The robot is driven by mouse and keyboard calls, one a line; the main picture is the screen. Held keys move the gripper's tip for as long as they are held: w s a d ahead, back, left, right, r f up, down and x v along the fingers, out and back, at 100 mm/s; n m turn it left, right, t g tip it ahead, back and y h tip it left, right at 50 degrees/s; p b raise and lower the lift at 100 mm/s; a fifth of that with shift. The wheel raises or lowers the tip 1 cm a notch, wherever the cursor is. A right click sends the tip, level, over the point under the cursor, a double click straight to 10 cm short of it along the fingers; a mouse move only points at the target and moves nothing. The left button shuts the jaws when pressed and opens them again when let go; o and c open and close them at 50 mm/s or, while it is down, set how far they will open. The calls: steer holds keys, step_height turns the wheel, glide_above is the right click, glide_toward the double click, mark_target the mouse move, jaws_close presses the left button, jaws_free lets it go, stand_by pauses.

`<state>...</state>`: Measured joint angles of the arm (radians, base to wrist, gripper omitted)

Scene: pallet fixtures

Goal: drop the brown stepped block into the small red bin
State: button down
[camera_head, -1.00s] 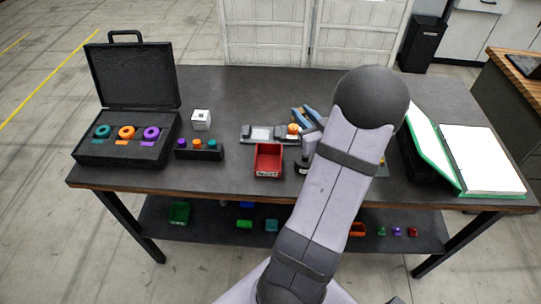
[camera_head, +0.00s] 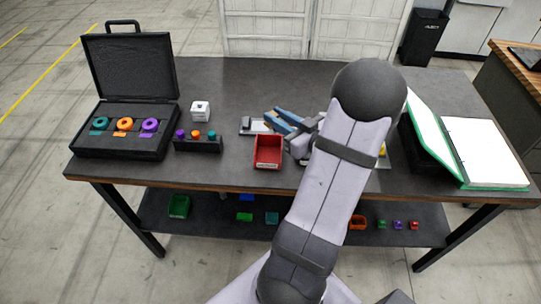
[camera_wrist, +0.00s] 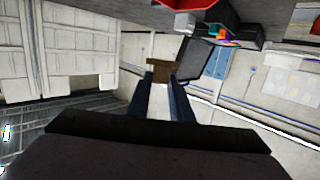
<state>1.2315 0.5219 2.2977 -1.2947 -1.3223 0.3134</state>
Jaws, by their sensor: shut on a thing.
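The brown stepped block (camera_wrist: 160,72) is in the wrist view, between the fingertips of my gripper (camera_wrist: 163,80), which is shut on it. In the head view my gripper (camera_head: 274,117) has blue fingers pointing left, above the table just behind the small red bin (camera_head: 268,151). A red bin (camera_wrist: 207,4) also shows in part at the top of the wrist view.
A grey fixture plate (camera_head: 247,127) lies behind the bin, partly hidden by my gripper. A black rack (camera_head: 198,146) with coloured pieces and a white cube (camera_head: 200,110) stand left of the bin. An open black case (camera_head: 125,150) is farther left, a green binder (camera_head: 460,150) at right.

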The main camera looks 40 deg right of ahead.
step_height(320, 180, down, 4)
steer(key=b, duration=0.3)
steer(key=c, duration=1.5)
jaws_free()
steer(key=s, duration=0.2)
steer(key=s+b, duration=0.1)
steer(key=s, duration=0.2)
steer(key=s+r, duration=0.1)
steer(key=s, duration=0.1)
steer(key=shift+s+r+b, duration=0.1)
steer(key=shift+s+b, duration=0.05)
steer(key=shift+b, duration=0.25)
